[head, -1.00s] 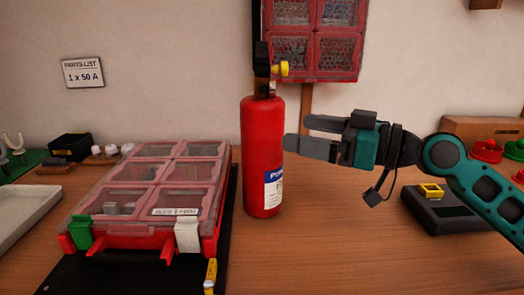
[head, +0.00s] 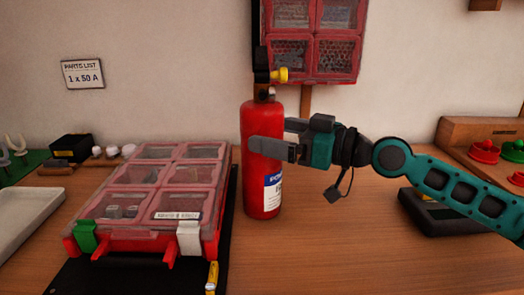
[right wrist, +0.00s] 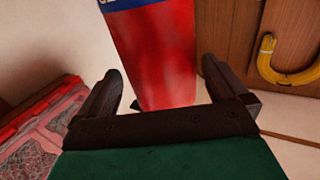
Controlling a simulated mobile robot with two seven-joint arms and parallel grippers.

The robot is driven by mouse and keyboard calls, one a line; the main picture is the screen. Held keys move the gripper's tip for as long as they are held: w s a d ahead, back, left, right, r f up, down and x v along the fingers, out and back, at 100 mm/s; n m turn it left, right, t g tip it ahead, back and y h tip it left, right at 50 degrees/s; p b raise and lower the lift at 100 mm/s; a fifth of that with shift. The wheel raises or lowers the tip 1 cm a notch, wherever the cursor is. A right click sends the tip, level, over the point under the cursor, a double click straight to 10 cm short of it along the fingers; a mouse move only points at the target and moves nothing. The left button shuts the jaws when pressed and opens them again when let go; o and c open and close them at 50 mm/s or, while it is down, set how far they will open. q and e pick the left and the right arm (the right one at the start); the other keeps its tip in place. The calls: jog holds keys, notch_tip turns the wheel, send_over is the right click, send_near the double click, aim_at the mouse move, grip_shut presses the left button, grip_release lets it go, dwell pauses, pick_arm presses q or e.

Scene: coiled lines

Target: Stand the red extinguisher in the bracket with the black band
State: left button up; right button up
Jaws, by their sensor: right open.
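The red extinguisher (head: 262,117) stands upright on the table, with a black valve, a yellow knob and a blue-and-white label. My right gripper (head: 270,138) is open and comes in from the right at its upper body. One finger passes in front of the extinguisher and the other is partly hidden behind it. In the right wrist view the red body of the extinguisher (right wrist: 158,55) lies between the two spread fingers. I cannot make out a bracket with a black band in either view. My left gripper is not in view.
A red organizer case (head: 150,190) with clear lids lies close left of the extinguisher, on a black mat (head: 85,277). A red cabinet (head: 313,78) is on the wall behind. A dark box (head: 430,215) sits at right under my arm. The right wrist view shows a yellow coil (right wrist: 268,70).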

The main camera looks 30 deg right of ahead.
jog(key=shift+w+a, duration=0.3)
grip_shut()
jog(key=shift+d+r, duration=0.1)
jog(key=shift+r, duration=0.25)
dwell(0.7)
